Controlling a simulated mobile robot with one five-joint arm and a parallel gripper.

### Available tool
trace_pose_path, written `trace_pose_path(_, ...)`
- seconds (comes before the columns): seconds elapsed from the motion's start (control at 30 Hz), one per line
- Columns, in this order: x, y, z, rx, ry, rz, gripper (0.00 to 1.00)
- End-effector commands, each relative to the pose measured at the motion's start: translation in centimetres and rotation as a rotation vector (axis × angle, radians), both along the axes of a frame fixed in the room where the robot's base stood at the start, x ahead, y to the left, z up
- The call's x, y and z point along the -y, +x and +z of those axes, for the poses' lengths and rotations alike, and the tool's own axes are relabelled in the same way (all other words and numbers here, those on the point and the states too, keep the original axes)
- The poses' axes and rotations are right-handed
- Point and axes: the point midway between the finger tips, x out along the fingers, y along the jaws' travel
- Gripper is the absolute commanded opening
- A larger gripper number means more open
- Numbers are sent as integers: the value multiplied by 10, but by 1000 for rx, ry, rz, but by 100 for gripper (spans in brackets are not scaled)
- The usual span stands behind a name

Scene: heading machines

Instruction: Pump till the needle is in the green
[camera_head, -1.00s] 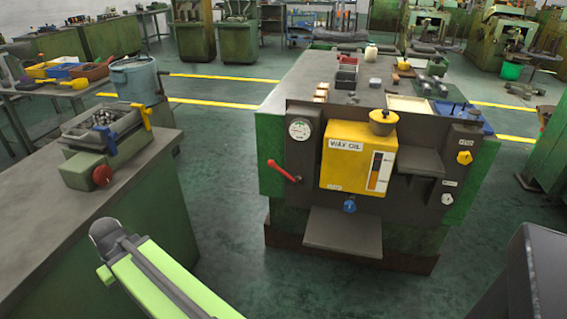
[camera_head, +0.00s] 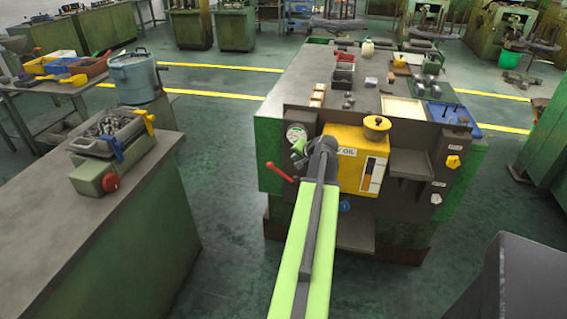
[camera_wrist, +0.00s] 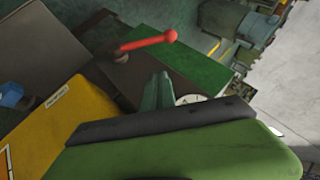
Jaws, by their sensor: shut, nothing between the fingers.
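The red pump lever (camera_head: 280,172) sticks out from the machine's dark front panel, below the round white gauge (camera_head: 295,132). In the wrist view the lever (camera_wrist: 148,42) is whole, with a red ball end. The gauge (camera_wrist: 190,99) is partly hidden there behind my fingers. The needle is too small to read. My gripper (camera_head: 297,154) is shut and empty, in front of the panel just below the gauge and to the right of the lever. In the wrist view my gripper (camera_wrist: 161,78) shows clear space between it and the lever.
The yellow WAY OIL tank (camera_head: 346,137) is right of the gauge, partly behind my arm. A blue knob (camera_head: 345,206) sits below it and a yellow knob (camera_head: 453,162) on the right. A workbench (camera_head: 110,195) stands at left. Green floor lies between.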

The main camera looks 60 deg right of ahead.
Motion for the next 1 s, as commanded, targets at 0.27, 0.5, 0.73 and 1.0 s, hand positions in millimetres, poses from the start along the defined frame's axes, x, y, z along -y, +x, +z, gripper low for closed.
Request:
trace_pose_path(0.27,18,30,-38,-2,0,6,0)
trace_pose_path(0.5,37,64,-72,-1,1,5,0)
trace_pose_path(0.73,25,81,-96,-2,1,5,0)
trace_pose_path(1.0,21,86,-99,-2,1,5,0)
